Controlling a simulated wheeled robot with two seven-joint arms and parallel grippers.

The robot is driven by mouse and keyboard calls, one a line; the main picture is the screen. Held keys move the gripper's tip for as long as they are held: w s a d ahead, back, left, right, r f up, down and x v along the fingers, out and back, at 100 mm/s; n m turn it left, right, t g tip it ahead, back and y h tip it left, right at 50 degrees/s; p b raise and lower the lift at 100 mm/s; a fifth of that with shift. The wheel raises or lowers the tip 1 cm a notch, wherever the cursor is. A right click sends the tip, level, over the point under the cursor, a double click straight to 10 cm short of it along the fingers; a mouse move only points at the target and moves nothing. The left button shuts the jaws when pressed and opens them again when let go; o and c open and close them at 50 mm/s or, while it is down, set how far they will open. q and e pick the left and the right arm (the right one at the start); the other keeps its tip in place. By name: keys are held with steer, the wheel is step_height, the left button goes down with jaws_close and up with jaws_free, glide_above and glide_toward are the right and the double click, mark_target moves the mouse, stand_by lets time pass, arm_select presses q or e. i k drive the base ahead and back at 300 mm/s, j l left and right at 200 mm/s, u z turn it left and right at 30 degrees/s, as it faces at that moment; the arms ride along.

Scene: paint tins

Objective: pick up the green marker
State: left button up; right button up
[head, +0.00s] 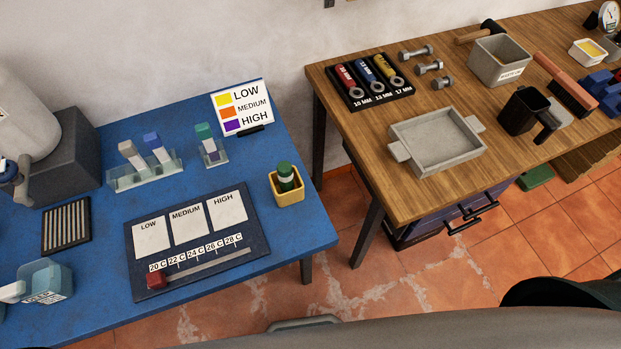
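A stubby green object with a pale band (286,176), which may be the green marker, stands upright in a small yellow square cup (289,194) near the right end of the blue table. Its lower part is hidden inside the cup. Another green-topped piece (204,131) stands in a small clear holder further back on the same table. Neither of my grippers shows in the head view, and nothing is seen touching the cup.
The blue table (95,325) also bears a dark board (140,240) with three white cards, a clear rack (118,183) and a LOW/MEDIUM/HIGH sign (240,106). A gap separates it from the wooden table (430,205), which holds a grey tray (437,141) and tools.

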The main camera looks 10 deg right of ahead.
mark_target(285, 169)
steer(key=k+l+u, duration=0.15)
steer(key=l, duration=0.2)
steer(key=k+l+u, duration=0.1)
steer(key=l, duration=0.25)
steer(key=k+l+u, duration=0.15)
steer(key=l, duration=0.2)
steer(key=k+l+u, duration=0.15)
steer(key=l, duration=0.2)
